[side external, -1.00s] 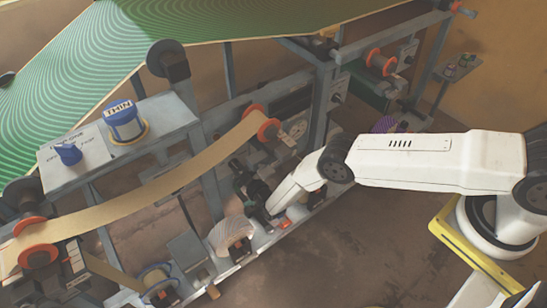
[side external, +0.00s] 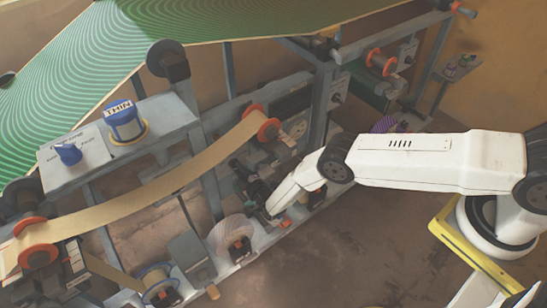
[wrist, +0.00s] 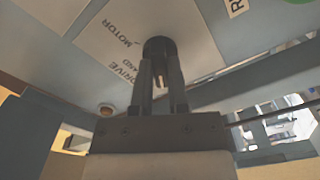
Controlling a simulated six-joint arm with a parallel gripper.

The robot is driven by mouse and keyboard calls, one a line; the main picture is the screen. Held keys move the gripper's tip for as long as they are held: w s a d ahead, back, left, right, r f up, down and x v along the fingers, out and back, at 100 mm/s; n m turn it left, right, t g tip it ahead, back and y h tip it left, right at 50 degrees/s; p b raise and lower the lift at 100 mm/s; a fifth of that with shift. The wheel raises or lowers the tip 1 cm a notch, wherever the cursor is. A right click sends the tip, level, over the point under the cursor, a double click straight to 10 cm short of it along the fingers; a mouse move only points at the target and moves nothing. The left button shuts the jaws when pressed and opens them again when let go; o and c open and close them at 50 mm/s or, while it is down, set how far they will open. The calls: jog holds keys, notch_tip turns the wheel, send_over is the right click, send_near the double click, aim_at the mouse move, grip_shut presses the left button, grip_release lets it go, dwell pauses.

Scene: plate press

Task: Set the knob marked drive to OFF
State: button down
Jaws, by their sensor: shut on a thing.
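The drive knob (wrist: 160,47) is a dark round knob on a pale label plate (wrist: 107,37) in the wrist view. The plate reads DRIVE, with the words MOTOR and what looks like HAND printed beside the knob. My gripper (wrist: 162,70) has its two dark fingers closed on the knob from below in that picture. The fingers cover part of the knob, and I cannot tell which word it points to. In the side external view my gripper (side external: 248,180) reaches in among the machine's lower parts, and the drive knob is hidden there.
A tan belt (side external: 150,198) runs over orange-flanged rollers beside my gripper. A blue knob (side external: 68,153) and a larger blue part marked THIN (side external: 125,122) sit on the grey upper panel. A spool (side external: 232,236) stands low, left of my arm. The floor in front is clear.

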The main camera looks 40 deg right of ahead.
jog(key=c, duration=0.6)
grip_release()
jog(key=shift+s, duration=0.15)
jog(key=shift+s, duration=3.7)
